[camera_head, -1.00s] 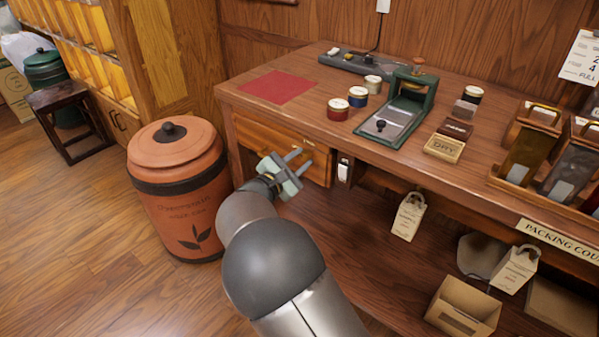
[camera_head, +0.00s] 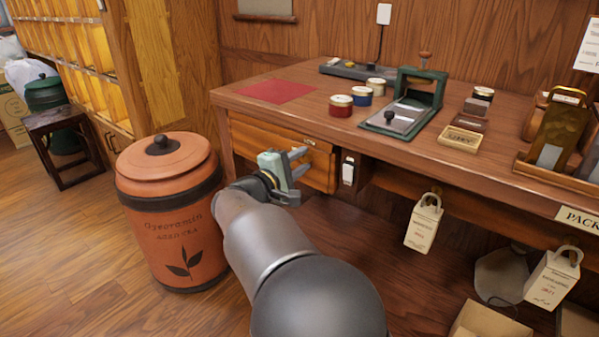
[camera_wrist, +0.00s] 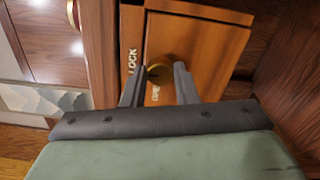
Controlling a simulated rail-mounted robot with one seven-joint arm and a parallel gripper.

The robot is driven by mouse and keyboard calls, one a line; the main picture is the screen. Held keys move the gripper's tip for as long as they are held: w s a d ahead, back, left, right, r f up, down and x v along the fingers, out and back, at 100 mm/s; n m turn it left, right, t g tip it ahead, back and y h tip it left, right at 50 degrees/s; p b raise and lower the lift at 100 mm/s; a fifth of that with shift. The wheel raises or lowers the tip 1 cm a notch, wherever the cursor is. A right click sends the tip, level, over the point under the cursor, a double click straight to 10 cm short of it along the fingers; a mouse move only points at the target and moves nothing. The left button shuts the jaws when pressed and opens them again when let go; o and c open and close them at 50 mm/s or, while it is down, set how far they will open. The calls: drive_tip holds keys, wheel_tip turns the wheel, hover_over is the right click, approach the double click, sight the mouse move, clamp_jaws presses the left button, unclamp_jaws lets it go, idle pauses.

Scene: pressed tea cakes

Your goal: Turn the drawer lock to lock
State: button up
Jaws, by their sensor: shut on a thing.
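The drawer lock is a round brass knob (camera_wrist: 160,67) on the wooden drawer front (camera_wrist: 205,45) in the wrist view. The word LOCK stands to its left and OPEN just below it, both in white letters. My gripper (camera_wrist: 158,72) has one finger on each side of the knob and is shut on it. A dark mark shows on the knob's near side. In the head view my gripper (camera_head: 302,162) is at the right part of the drawer front (camera_head: 255,143), under the counter's edge; the knob cannot be made out there.
An orange lidded tea canister (camera_head: 170,225) stands on the floor left of my arm. The wooden counter (camera_head: 330,75) overhangs the drawer and carries a red mat (camera_head: 276,91), small tins and a green press (camera_head: 420,90). A paper bag (camera_head: 423,225) hangs to the right.

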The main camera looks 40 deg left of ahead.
drive_tip(key=shift+m, duration=0.3)
drive_tip(key=o, duration=1)
drive_tip(key=s+p, duration=0.3)
drive_tip(key=s, duration=1.4)
drive_tip(key=shift+s+a, duration=0.2)
